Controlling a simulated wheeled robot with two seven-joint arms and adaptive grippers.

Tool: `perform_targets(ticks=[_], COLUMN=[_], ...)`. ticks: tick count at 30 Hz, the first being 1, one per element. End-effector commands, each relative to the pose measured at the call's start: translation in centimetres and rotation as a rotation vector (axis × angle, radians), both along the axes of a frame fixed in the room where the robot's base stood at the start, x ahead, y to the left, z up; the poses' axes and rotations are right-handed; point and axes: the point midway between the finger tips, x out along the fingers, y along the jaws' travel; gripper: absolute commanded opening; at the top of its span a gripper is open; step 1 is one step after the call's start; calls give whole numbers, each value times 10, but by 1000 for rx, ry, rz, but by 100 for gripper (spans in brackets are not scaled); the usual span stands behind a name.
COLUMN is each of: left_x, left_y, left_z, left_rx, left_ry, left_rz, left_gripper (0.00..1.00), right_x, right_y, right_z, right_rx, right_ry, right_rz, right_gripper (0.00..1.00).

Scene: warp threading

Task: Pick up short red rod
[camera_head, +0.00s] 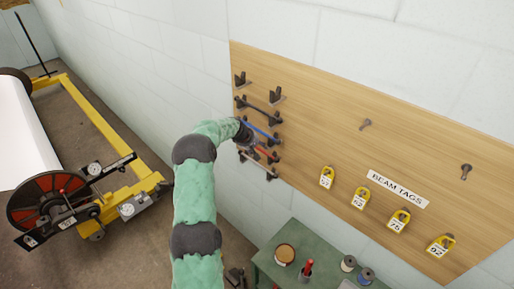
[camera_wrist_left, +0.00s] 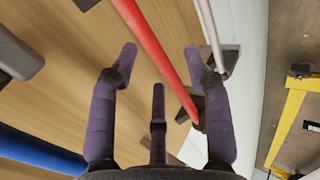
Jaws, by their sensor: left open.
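The short red rod (camera_head: 266,153) rests in dark wall brackets on the wooden board, below a blue rod (camera_head: 262,132). My left gripper (camera_head: 256,146) is at the rack beside the red rod and partly hides it. In the left wrist view the red rod (camera_wrist_left: 158,48) runs diagonally between the spread fingers of my left gripper (camera_wrist_left: 160,55). The fingers are open and do not appear closed on it. The blue rod (camera_wrist_left: 40,150) is at the lower left there. My right gripper is not in view.
A black rod (camera_head: 258,109) hangs above and a pale rod (camera_head: 257,168) hangs below; the pale rod (camera_wrist_left: 209,28) lies close to one finger. Yellow tags (camera_head: 361,198) hang right on the board. A green table (camera_head: 297,240) stands below; a yellow-framed machine (camera_head: 95,120) stands left.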

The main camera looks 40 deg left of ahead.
Motion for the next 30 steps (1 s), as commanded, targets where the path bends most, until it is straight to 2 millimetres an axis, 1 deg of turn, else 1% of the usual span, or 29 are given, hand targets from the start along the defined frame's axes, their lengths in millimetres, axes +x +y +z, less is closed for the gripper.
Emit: perform_targets(ticks=[5,6,8,9,11,12,23,26,30], left_x=[0,0,0,0,0,0,0,0,1], left_y=[0,0,0,0,0,0,0,0,0], left_z=[0,0,0,0,0,0,2,6,19], left_rx=[0,0,0,0,0,0,0,0,2], left_ry=[0,0,0,0,0,0,-1,-2,-4], left_rz=[0,0,0,0,0,0,0,-1,-1], left_gripper=[49,47,30,18,1,0,0,0,0], right_x=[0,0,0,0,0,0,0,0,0], right_y=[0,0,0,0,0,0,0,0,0], right_z=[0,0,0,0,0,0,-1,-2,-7], right_rx=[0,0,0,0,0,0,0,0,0], right_ry=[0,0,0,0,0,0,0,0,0], right_rz=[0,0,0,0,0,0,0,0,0], right_gripper=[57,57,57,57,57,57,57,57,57])
